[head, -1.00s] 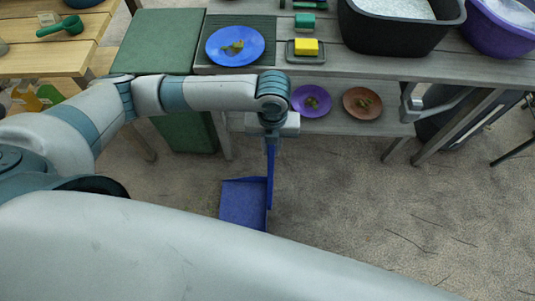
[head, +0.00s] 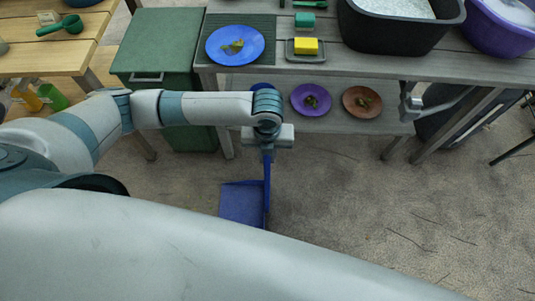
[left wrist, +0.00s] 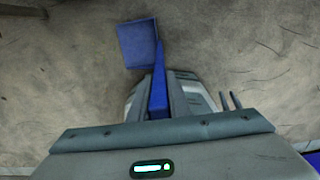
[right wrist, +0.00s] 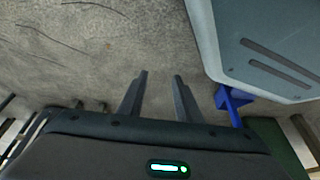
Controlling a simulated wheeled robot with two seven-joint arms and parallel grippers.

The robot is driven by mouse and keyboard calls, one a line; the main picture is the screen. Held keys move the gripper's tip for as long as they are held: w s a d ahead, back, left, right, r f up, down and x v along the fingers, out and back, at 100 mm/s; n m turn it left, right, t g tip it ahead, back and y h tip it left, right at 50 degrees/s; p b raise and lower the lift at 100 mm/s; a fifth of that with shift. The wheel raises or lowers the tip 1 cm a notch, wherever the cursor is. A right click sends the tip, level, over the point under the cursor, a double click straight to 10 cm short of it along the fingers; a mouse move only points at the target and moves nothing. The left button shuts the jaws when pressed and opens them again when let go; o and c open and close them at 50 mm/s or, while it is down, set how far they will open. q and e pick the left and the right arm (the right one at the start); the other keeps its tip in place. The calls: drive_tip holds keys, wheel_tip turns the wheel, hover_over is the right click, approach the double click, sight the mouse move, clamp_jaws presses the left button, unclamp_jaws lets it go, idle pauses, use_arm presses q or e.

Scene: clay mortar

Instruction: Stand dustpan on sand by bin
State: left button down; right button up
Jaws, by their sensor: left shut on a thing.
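The blue dustpan (head: 242,204) hangs upright below my left gripper (head: 267,150) in the head view, its pan low over the sandy ground. My left gripper is shut on its long handle; the left wrist view shows the handle (left wrist: 158,88) between the fingers and the pan (left wrist: 137,45) beyond. I cannot tell whether the pan touches the sand. The green bin (head: 158,45) stands behind my left forearm, left of the bench and farther back than the dustpan. My right gripper (right wrist: 161,75) is open and empty above the sand; the dustpan (right wrist: 230,100) shows partly there.
The grey bench (head: 360,68) holds a blue plate (head: 218,42), a yellow sponge (head: 306,46) and a black tub (head: 400,30). Its lower shelf holds a purple plate (head: 298,100) and a brown plate (head: 352,103). The sand (head: 340,185) right of the dustpan is clear.

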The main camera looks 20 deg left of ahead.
use_arm(q)
drive_tip(key=shift+f, duration=0.15)
drive_tip(key=c, duration=1.7)
unclamp_jaws()
drive_tip(key=shift+o, duration=0.2)
use_arm(e)
drive_tip(key=shift+a, duration=0.7)
drive_tip(key=shift+d, duration=0.1)
